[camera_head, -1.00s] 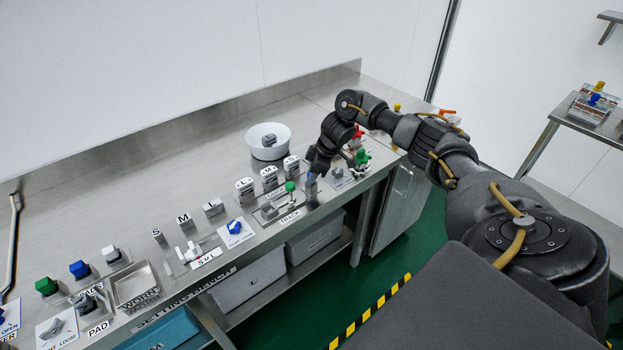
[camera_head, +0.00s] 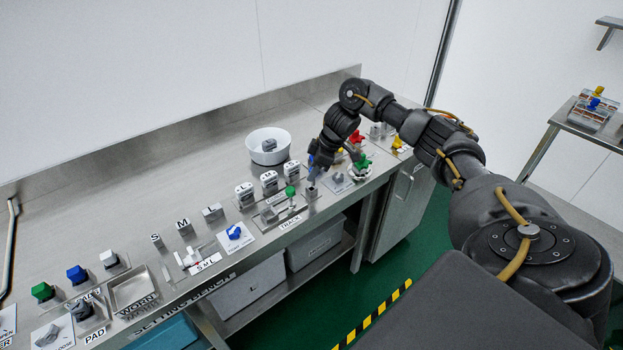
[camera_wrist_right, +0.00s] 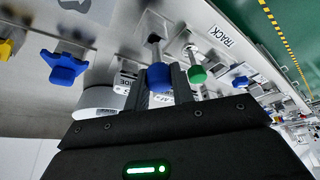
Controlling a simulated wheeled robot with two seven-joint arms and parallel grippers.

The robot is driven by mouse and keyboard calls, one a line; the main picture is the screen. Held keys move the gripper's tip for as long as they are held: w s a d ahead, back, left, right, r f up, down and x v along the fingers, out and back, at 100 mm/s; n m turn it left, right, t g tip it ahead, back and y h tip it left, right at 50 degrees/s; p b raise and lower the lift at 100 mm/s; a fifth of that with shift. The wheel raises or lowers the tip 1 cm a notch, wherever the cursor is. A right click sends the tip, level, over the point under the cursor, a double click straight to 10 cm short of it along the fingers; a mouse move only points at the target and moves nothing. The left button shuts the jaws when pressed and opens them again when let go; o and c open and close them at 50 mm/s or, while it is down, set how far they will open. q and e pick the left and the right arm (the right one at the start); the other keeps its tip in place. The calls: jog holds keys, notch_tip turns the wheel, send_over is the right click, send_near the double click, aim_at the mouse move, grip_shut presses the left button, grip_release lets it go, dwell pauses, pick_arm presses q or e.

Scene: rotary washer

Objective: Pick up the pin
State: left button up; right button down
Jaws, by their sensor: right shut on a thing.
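The pin has a round blue knob (camera_wrist_right: 158,76) and a grey metal shaft (camera_wrist_right: 155,50) in the right wrist view. My right gripper (camera_wrist_right: 166,80) is shut on it, with the dark fingers around the knob end. The shaft points towards a small metal block near the bench edge; I cannot tell whether its tip is still inside. In the head view my right gripper (camera_head: 314,170) is above this block (camera_head: 311,193), just right of the TRACK plate. The pin is mostly hidden there by the gripper. My left gripper is not in view.
A green-knobbed part (camera_head: 290,191) stands close left of my gripper, on the TRACK fixture. Green (camera_head: 362,161) and red (camera_head: 356,136) knobs stand to the right. Labelled grey blocks (camera_head: 269,181) and a white bowl (camera_head: 268,146) are behind. The rear bench is clear.

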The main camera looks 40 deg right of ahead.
jog(key=s+d+r, duration=0.5)
jog(key=s+r, duration=0.3)
jog(key=s, duration=0.4)
jog(key=shift+d+r, duration=0.3)
jog(key=shift+r, duration=0.1)
jog(key=shift+a, duration=0.1)
